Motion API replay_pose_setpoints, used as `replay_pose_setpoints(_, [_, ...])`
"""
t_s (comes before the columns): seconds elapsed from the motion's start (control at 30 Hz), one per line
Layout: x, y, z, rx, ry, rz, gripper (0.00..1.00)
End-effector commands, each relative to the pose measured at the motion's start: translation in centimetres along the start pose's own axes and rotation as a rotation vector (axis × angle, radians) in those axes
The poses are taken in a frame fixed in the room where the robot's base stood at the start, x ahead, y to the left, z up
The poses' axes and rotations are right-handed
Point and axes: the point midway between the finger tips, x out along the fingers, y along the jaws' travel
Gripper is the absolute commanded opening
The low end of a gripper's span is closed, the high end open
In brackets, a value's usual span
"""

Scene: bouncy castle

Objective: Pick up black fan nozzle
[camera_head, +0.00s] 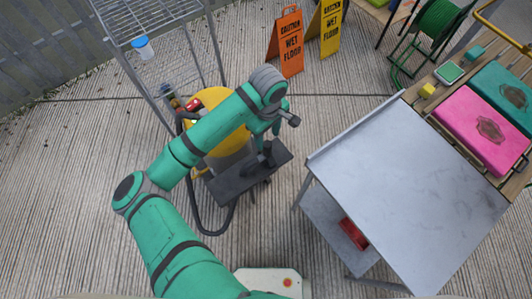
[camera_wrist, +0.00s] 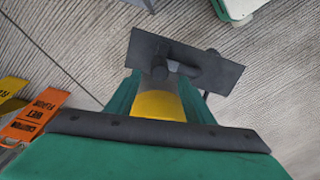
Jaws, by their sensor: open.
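A black fan nozzle (camera_head: 259,157) lies on a dark flat rectangular plate (camera_head: 232,186), left of the grey table. In the wrist view, the nozzle (camera_wrist: 203,70) shows as a dark piece with a round knob-like end, on the plate (camera_wrist: 228,82). My gripper (camera_head: 267,136) hangs above the nozzle at the end of my green arm. Whether the fingertips touch the nozzle is unclear.
A yellow drum (camera_head: 228,136) with a black hose (camera_head: 190,205) stands close behind the plate. A wire rack (camera_head: 168,62) is at upper left. The grey table (camera_head: 405,180) is at right. Orange (camera_head: 289,42) and yellow (camera_head: 331,28) signs stand behind. Floor at left is clear.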

Motion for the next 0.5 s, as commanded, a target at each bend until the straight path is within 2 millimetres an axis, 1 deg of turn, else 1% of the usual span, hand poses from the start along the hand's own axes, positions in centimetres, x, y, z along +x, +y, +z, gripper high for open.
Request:
replay_pose_setpoints(0.03, [0.8, 0.0, 0.0, -0.002, -0.002, -0.001, 0.48])
replay_pose_setpoints(0.1, [1.6, -0.1, -0.1, -0.002, -0.001, -0.001, 0.48])
replay_pose_setpoints(0.37, [3.3, -0.1, -0.1, 0.000, 0.000, -0.001, 0.48])
replay_pose_setpoints(0.5, [5.3, -0.1, -0.1, 0.000, 0.000, -0.001, 0.48])
